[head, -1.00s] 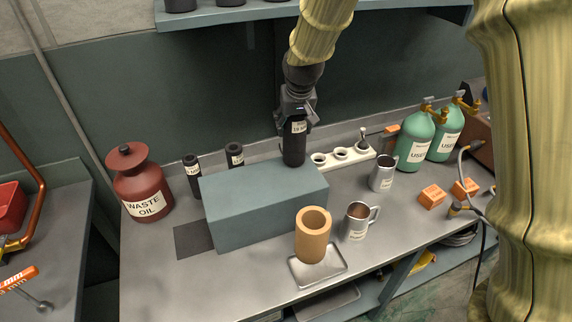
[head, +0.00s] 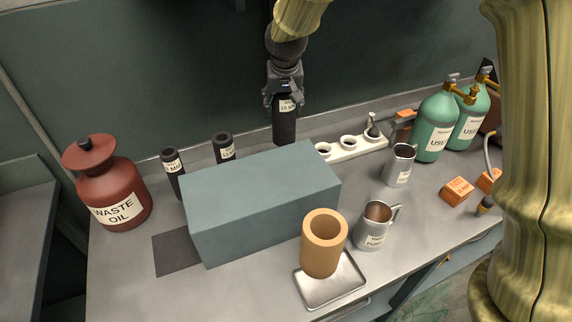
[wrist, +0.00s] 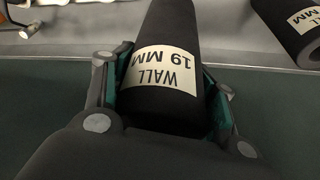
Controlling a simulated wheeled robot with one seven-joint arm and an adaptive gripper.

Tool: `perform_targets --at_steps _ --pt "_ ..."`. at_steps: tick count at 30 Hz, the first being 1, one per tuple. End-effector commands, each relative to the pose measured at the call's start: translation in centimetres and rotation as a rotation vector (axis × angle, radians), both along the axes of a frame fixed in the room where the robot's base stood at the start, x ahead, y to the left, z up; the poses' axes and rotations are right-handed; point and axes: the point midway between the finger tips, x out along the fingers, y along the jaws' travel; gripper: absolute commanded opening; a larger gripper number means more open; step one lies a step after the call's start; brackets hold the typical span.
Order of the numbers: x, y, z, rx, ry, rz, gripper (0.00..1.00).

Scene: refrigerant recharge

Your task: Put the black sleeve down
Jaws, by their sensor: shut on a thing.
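My gripper (head: 284,92) is shut on a black sleeve (head: 285,127) with a white label, held upright behind the grey-blue block (head: 262,190). The block hides the area near the sleeve's lower end, so I cannot tell whether it touches the bench. In the wrist view the held sleeve (wrist: 170,28) sits between the finger pads, its label reading "WALL 19 MM". Two other black sleeves stand upright behind the block's left end, one on the left (head: 173,173) and one nearer the middle (head: 223,148).
A red waste oil can (head: 105,185) stands at the left. A white holder with round holes (head: 350,147) lies right of the held sleeve. A tan cylinder (head: 324,243) on a metal tray (head: 333,291), steel jugs (head: 375,224) and green bottles (head: 434,128) stand further right.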

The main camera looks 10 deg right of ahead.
Motion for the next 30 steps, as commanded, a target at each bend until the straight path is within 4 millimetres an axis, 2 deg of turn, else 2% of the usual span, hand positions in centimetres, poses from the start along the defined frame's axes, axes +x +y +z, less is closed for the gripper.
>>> perform_targets --at_steps 12,20,27,30 --pt "-0.4 -1.4 -5.5 -0.001 0.001 -0.017 0.33" --pt "-0.3 -1.2 -7.0 0.000 0.000 -0.015 0.33" --pt "-0.3 -1.1 -9.8 -0.001 0.001 -0.013 0.33" --pt "-0.3 -1.1 -10.0 0.000 -0.001 -0.014 0.33"
